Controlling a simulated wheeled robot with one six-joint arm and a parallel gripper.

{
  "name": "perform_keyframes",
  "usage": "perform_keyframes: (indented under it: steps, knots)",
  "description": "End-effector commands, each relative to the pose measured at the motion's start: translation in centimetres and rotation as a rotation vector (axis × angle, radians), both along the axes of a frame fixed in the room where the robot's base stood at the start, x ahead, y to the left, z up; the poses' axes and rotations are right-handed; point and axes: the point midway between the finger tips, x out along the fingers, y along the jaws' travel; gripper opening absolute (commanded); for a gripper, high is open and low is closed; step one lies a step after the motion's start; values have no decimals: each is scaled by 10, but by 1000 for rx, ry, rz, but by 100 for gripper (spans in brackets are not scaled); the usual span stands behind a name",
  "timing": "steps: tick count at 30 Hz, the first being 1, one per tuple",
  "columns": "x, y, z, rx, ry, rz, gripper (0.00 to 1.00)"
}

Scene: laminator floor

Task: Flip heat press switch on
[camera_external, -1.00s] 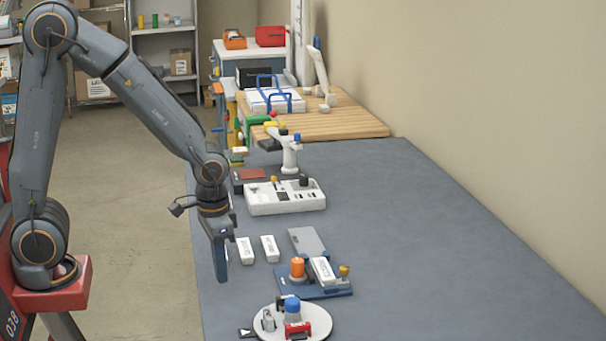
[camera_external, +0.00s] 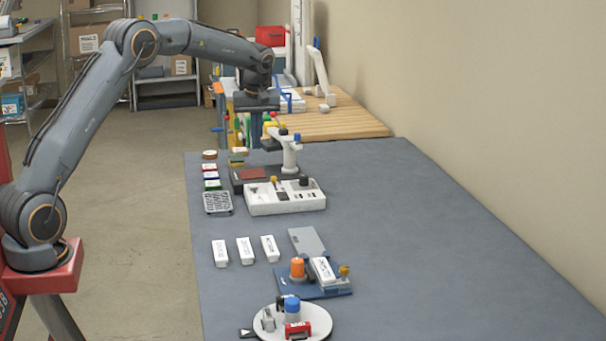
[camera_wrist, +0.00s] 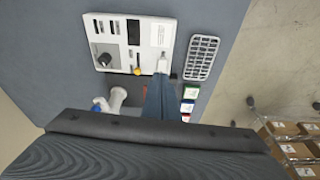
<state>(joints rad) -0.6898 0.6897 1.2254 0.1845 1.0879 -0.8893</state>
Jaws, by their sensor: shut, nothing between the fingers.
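A white control panel (camera_external: 285,200) sits mid-table, with a yellow-tipped lever (camera_external: 274,180) and a black knob (camera_external: 304,180). In the wrist view the panel (camera_wrist: 112,28) is at the top, with the yellow tip (camera_wrist: 137,71) at its lower edge. What looks like the heat press, a white post (camera_external: 290,158) with a blue knob and a dark base with a red pad (camera_external: 252,173), stands just behind the panel. My gripper (camera_external: 256,146) is shut and empty, pointing down in front of the press's arm in the picture. In the wrist view the fingers (camera_wrist: 161,75) hide part of the press.
A grey mesh tray (camera_external: 217,203) and several small coloured blocks (camera_external: 211,177) lie left of the panel. White boxes (camera_external: 245,251), a blue fixture (camera_external: 325,290) and a round white plate (camera_external: 318,316) are nearer. The table's right side is clear. A wooden bench (camera_external: 345,118) stands behind.

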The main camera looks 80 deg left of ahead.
Motion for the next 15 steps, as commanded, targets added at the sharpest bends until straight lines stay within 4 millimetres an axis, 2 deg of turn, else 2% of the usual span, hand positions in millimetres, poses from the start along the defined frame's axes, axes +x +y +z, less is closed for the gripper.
perform_keyframes:
  steps: [1, 5, 15]
  knots:
    - [-3, 11, 2, 4, -3, 26, 0]
    - [-7, 24, 5, 9, -6, 63, 0]
    - [-7, 25, 5, 10, -7, 67, 0]
